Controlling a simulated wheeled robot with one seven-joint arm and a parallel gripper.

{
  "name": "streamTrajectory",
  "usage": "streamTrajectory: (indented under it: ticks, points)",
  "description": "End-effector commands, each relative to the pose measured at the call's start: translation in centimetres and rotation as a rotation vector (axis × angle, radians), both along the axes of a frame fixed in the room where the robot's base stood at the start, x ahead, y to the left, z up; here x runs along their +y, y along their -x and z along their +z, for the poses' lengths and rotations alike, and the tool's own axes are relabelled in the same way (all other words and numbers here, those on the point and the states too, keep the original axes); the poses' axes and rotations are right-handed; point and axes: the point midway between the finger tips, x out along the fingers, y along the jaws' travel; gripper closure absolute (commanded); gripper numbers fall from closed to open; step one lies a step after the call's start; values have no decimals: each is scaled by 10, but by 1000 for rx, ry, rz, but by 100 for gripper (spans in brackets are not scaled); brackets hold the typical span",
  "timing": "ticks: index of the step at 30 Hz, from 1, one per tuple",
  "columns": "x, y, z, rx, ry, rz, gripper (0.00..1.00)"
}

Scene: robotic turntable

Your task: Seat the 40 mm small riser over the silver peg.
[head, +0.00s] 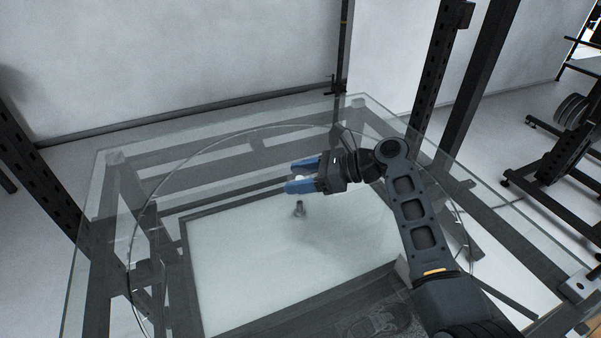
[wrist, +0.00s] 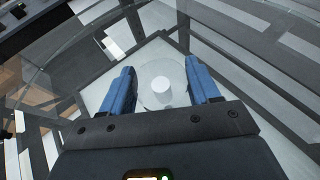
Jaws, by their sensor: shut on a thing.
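My gripper (head: 296,175) is above the middle of the glass turntable, its two blue fingers pointing left. It is shut on the small riser (wrist: 150,97), a pale round piece with a white raised centre. In the wrist view the riser sits between the fingertips. In the head view only a small white part of the riser (head: 301,179) shows between the fingers. The silver peg (head: 299,209) stands upright on the pale surface, just below the gripper in the picture. The peg cannot be made out in the wrist view.
A round glass disc (head: 134,235) lies over a dark-framed glass table (head: 90,200). The pale panel (head: 235,280) around the peg is clear. Dark uprights (head: 430,80) stand behind the table at right, and a rack with round plates (head: 572,110) is at far right.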

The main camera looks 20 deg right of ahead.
Motion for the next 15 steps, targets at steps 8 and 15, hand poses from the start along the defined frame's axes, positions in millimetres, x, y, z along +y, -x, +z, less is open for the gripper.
streamTrajectory:
  ticks: [8, 15]
  points:
    - [0, 0, -27, 1, -1, 1, 72]
    - [0, 0, -37, -1, 0, 0, 72]
